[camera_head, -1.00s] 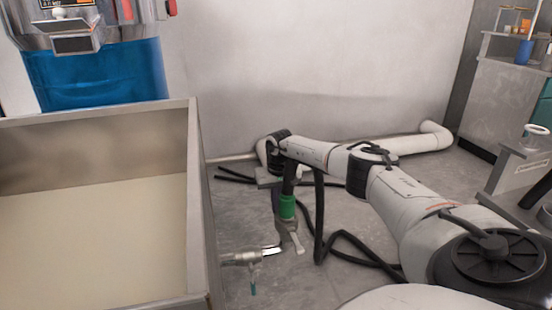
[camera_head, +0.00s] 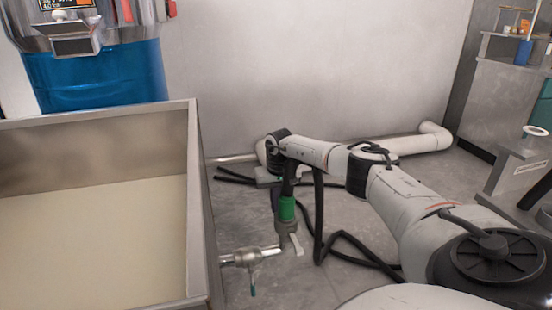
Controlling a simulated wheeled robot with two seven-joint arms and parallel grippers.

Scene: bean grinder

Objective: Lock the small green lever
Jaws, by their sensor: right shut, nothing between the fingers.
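A metal outlet pipe with a valve (camera_head: 240,257) sticks out from the lower right side of the steel tank. A small green lever (camera_head: 253,290) hangs down below this valve and looks teal at its tip. My right gripper (camera_head: 291,243) points down just right of the valve, above and to the right of the lever. It is shut and empty. A green band (camera_head: 287,209) shows above its fingers. The fingertips overlap the pipe's end in the picture, and I cannot tell if they touch it. My left gripper is not in view.
The open steel tank (camera_head: 199,215) holds a pale content and fills the left. A blue drum (camera_head: 95,75) stands behind it. Black hoses (camera_head: 345,240) lie on the grey floor. A white pipe (camera_head: 432,142) runs along the wall. Metal shelving (camera_head: 490,95) stands at the right.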

